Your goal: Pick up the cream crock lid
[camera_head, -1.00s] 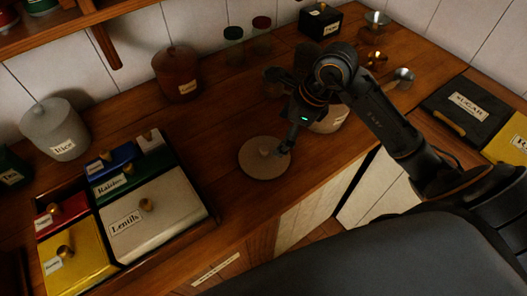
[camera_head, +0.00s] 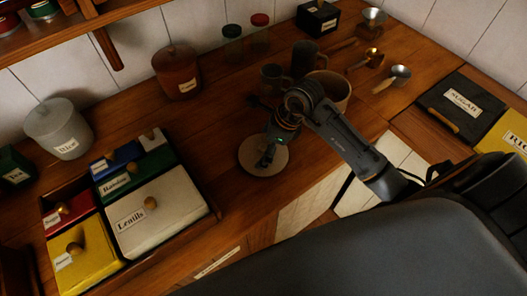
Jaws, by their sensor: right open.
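The cream crock lid (camera_head: 254,166) is a pale round disc lying flat on the wooden counter, near its front edge. My right gripper (camera_head: 267,160) is over the lid, pointing down at its middle. The gripper is open and hides the lid's knob; I cannot tell whether it touches it. The cream crock (camera_head: 336,88) stands open behind my right arm, which covers part of it. My left gripper is not in view.
A box of coloured compartments (camera_head: 208,219) stands left of the lid. A grey Rice jar (camera_head: 56,122) and a brown jar (camera_head: 177,75) stand behind. Dark mugs (camera_head: 304,57) are near the crock, scoops (camera_head: 398,75) to the right. The counter between box and lid is clear.

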